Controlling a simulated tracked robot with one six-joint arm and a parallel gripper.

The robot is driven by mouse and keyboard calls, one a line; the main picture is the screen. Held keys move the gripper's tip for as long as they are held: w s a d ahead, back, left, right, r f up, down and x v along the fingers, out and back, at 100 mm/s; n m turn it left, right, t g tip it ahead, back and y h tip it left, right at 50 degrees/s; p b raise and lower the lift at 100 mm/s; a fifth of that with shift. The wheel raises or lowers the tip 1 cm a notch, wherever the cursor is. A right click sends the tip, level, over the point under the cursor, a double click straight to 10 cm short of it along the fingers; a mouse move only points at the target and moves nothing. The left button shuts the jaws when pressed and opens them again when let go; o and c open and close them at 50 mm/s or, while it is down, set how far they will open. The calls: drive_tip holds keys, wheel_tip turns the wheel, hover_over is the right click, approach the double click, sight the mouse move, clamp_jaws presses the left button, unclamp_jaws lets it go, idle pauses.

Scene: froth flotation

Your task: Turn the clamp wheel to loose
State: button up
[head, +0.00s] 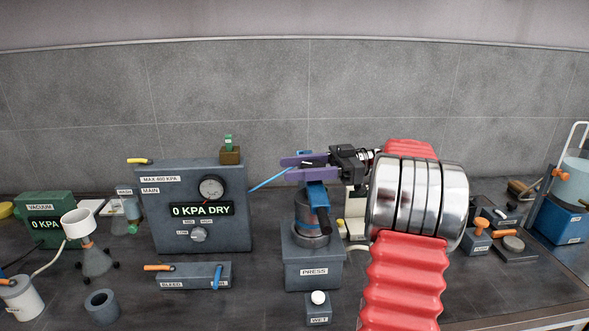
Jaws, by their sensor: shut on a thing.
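The press (314,268) is a dark grey block with a "PRESS" label and a cylinder on top, near the middle of the head view. A blue part with a dark handle (320,205) sits on its top. My gripper (285,167) reaches in from the right, above the press, with two purple fingers pointing left. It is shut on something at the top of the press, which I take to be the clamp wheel. A bit of blue (303,153) shows behind the fingers. Most of the wheel is hidden, and its position cannot be read.
Left of the press stands a grey panel (165,220) with a gauge and a display reading "0 KPA DRY". A bleed block (190,277) lies in front of it. A "WET" block (318,309) stands before the press. My arm covers the bench to the right.

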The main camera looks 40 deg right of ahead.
drive_tip(key=shift+w+r, duration=0.1)
drive_tip(key=shift+w, duration=0.05)
drive_tip(key=o, duration=1)
drive_tip(key=shift+o, duration=0.2)
drive_tip(key=shift+a, duration=0.2)
